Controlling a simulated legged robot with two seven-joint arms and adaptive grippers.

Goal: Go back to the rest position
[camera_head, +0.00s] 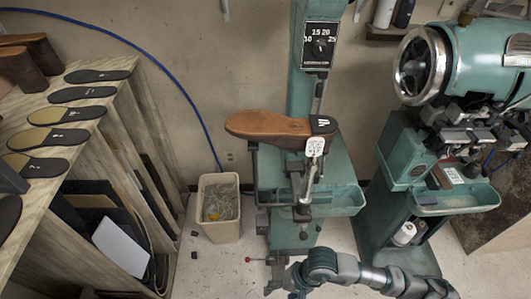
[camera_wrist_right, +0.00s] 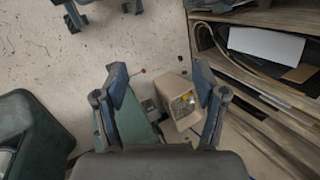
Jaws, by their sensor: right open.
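My right arm comes in at the bottom right of the head view, with its gripper (camera_head: 276,276) low in front of the green stitching machine's base. In the right wrist view the right gripper (camera_wrist_right: 160,82) is open, its two fingers spread wide with nothing held between them. A brown sole (camera_head: 268,126) with a black heel lies across the top of the machine (camera_head: 335,172), apart from my gripper. My left gripper is not in view.
A wooden shelf (camera_head: 95,122) with several dark soles stands at left. A beige bin (camera_head: 219,228) with scraps is on the floor; it also shows beyond the fingers in the wrist view (camera_wrist_right: 172,108). A second green machine (camera_head: 400,165) stands at right. Floor around the bin is mostly clear.

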